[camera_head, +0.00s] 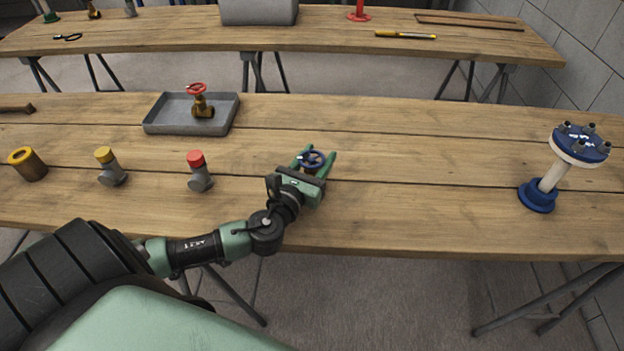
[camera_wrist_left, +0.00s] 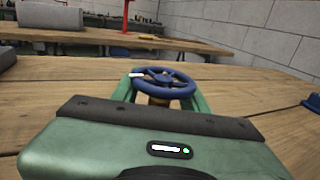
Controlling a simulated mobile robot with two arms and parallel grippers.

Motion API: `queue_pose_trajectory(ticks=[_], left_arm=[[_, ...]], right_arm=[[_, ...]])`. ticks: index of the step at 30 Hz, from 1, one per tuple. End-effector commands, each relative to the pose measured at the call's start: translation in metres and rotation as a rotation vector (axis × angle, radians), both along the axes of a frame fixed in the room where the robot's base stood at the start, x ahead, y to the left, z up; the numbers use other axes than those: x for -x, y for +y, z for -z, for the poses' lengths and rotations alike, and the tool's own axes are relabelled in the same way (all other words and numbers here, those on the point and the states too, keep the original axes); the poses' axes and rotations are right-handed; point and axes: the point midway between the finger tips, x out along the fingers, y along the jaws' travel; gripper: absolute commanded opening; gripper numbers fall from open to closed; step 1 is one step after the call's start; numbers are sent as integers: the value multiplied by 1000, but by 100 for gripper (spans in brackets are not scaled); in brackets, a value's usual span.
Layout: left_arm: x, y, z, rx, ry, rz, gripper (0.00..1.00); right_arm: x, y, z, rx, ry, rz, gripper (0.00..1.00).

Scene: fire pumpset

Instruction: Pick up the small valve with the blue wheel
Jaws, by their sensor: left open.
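The small valve with the blue wheel (camera_head: 313,158) stands on the near wooden table, right of the red-capped fitting. My left gripper (camera_head: 319,159) is open, with its green fingers on either side of the valve. In the left wrist view, the blue wheel (camera_wrist_left: 163,82) shows just beyond the gripper body, between the green fingers. A brass part shows under the wheel; the rest of the valve's body is hidden. I cannot tell whether the fingers touch it. My right gripper is not in view.
A grey tray (camera_head: 160,127) holds a brass valve with a red wheel (camera_head: 201,103). Red-capped (camera_head: 199,171) and yellow-capped (camera_head: 109,167) fittings and a yellow-topped cylinder (camera_head: 28,164) stand left. A blue flanged piece (camera_head: 537,195) stands far right. The table between it and my gripper is clear.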

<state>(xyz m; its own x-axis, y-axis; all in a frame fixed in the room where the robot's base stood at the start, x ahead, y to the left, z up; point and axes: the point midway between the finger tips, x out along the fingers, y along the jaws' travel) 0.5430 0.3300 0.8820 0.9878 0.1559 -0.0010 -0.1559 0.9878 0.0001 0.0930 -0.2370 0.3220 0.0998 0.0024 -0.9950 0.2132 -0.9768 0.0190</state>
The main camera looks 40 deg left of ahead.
Motion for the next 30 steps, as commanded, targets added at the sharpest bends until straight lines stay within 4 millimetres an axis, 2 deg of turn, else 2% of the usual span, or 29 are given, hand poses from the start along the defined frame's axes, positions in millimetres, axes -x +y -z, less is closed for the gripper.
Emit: queue_pose_trajectory(ticks=[3,4,8,9,30], left_arm=[[0,0,0,0,1,0,44],[0,0,0,0,1,0,41],[0,0,0,0,1,0,5],[0,0,0,0,1,0,0],[1,0,0,-1,1,1,0]], right_arm=[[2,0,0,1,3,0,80],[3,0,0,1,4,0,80],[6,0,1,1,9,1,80],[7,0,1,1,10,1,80],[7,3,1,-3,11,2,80]])
